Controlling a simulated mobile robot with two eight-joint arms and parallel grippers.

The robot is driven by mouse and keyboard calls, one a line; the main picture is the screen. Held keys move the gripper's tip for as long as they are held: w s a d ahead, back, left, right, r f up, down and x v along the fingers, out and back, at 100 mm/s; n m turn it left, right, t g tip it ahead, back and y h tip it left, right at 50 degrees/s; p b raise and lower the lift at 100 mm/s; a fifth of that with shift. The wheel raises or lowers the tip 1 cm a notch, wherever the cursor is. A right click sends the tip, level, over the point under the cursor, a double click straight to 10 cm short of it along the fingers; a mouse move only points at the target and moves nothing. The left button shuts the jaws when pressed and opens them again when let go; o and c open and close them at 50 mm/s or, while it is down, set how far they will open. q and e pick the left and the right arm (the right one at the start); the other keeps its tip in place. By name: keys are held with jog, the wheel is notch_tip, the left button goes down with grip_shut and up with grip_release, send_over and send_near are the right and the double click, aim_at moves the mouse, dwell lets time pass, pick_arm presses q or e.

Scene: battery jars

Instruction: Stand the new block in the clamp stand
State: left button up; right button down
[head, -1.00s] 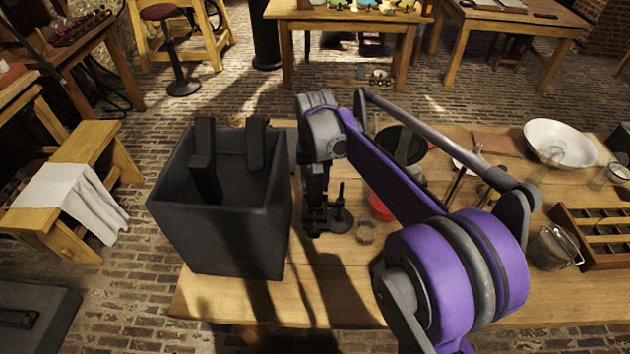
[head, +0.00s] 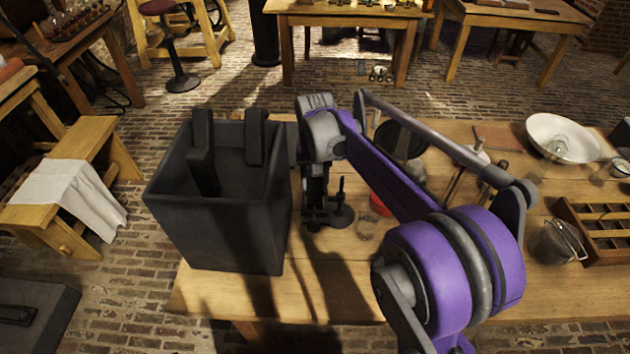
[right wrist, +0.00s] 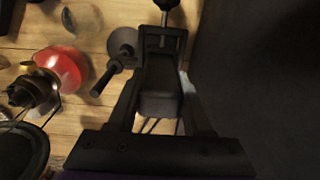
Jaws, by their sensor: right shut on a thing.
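My right gripper (right wrist: 165,115) is shut on a dark, blunt-ended block (right wrist: 160,88), seen between its two fingers in the right wrist view. The dark clamp stand (right wrist: 162,38) is right at the block's far end, with a round knob above and a rod with a round foot beside it. I cannot tell whether the block is seated between the jaws. In the head view the stand (head: 328,218) is on the table beside the big black box, below my right wrist. The gripper and block there are dark and hard to separate from it. My left gripper is not in view.
The tall black box (head: 225,235) stands close left of the stand, with two dark upright pieces in it. A red object (right wrist: 62,70) and a glass lie to the stand's other side. A white bowl (head: 545,130), bucket (head: 558,243) and wooden rack (head: 600,232) are farther right.

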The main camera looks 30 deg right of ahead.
jog(key=shift+f+b, duration=0.85)
jog(key=shift+f, duration=0.7)
jog(key=shift+c, duration=1.2)
grip_release()
jog(key=shift+r, duration=0.15)
notch_tip(320, 180, up, 11)
jog(key=shift+f+p, duration=0.15)
jog(key=shift+p, duration=0.35)
jog(key=s+a+f+n+t+p, duration=0.1)
jog(key=s+a+f+n+t, duration=0.1)
jog(key=s, duration=0.8)
jog(key=s+a+f+n+t+p, duration=0.2)
jog(key=s+a+f, duration=0.5)
jog(key=s, duration=0.4)
jog(key=shift+a+n+t, duration=0.65)
jog(key=shift+n+t, duration=0.05)
jog(key=shift+n, duration=0.4)
